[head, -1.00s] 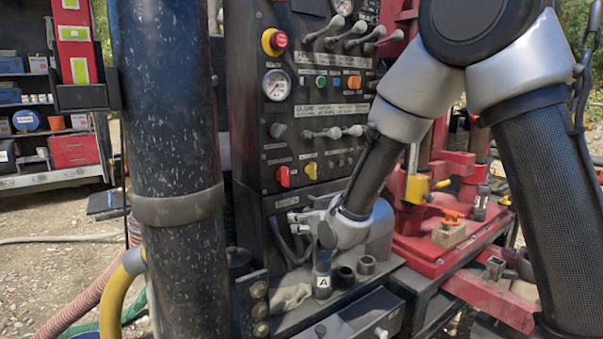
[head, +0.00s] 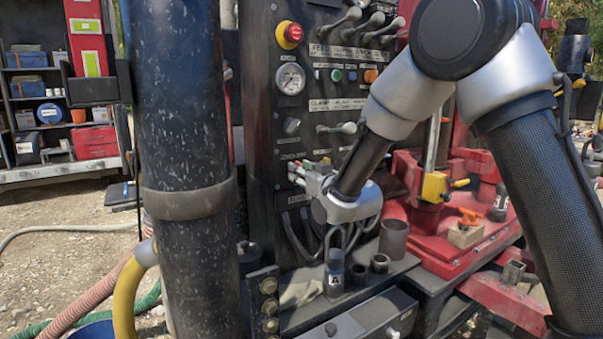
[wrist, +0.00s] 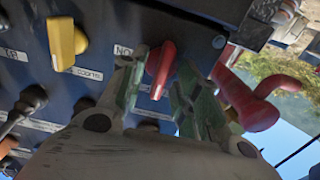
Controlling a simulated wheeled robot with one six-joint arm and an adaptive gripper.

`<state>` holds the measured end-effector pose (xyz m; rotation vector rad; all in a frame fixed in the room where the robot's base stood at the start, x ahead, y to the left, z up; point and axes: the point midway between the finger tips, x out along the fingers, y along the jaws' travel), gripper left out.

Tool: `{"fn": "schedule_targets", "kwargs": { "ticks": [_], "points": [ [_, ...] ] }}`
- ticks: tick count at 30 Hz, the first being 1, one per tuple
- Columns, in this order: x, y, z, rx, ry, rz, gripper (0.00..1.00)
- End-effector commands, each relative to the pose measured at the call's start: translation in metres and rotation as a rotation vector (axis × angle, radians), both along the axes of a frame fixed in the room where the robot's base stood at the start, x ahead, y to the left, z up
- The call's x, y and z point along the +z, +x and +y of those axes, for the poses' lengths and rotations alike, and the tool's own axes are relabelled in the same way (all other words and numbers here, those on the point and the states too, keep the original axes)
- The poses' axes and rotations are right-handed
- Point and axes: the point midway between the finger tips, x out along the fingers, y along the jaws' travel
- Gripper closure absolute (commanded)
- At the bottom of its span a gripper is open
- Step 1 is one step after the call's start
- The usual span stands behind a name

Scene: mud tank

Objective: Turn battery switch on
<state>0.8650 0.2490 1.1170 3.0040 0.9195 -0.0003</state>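A red switch handle (wrist: 163,62), apparently the battery switch, sticks out of the dark control panel (wrist: 95,75) in the wrist view. Its label is partly hidden and cannot be read in full. My gripper (wrist: 157,82) is open, with its greenish fingers on either side of the red handle. The left finger is very close to the handle; I cannot tell whether it touches. In the head view my gripper (head: 308,172) is at the lower panel and hides most of the red handle. A yellow knob (wrist: 67,42) sits left of it in the wrist view.
Above on the panel are a red emergency button (head: 292,33), a gauge (head: 290,78) and several levers (head: 365,24). A bottle marked A (head: 335,275) and short pipe pieces (head: 393,238) stand on the ledge below. A thick red part (wrist: 245,100) lies right of the fingers.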

Motion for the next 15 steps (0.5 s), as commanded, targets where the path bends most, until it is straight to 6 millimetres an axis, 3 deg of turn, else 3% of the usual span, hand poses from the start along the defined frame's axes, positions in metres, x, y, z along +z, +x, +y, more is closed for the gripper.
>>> {"fn": "schedule_targets", "kwargs": {
  "ticks": [8, 13, 15],
  "points": [
    [0.0003, 0.0018, 0.0012, 0.000, 0.000, 0.000, 0.68],
    [0.0003, 0.0017, 0.0012, 0.000, 0.000, 0.000, 0.99],
    [0.0002, 0.0017, 0.0011, 0.000, 0.000, 0.000, 1.00]
  ]
}}
